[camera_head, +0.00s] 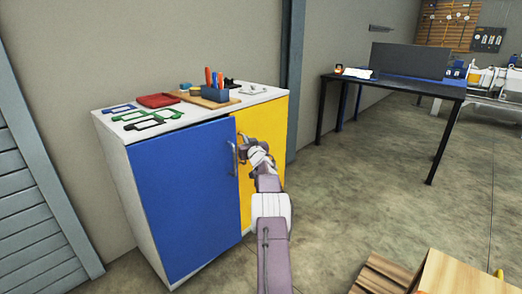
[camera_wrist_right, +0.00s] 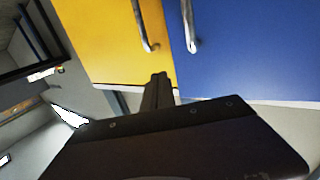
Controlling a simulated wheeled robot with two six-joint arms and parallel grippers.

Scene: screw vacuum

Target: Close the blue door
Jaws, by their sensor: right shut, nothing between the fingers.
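The blue door (camera_head: 185,195) is the left door of a white cabinet. It looks flush or nearly flush with the cabinet front; a small gap cannot be ruled out. Its metal handle (camera_head: 233,160) is near the right edge. My right gripper (camera_head: 243,147) is in front of the yellow door (camera_head: 262,125), just right of the blue door's handle. In the right wrist view the shut, empty fingers (camera_wrist_right: 158,85) lie over the yellow door, apart from the blue door (camera_wrist_right: 245,45) and its handle (camera_wrist_right: 190,25). My left gripper is not in view.
The cabinet top (camera_head: 185,112) holds tools, a red case (camera_head: 157,100) and a blue holder (camera_head: 214,96). A black table (camera_head: 395,85) stands at the back right. A wooden crate (camera_head: 450,275) is at the bottom right. The floor between is clear.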

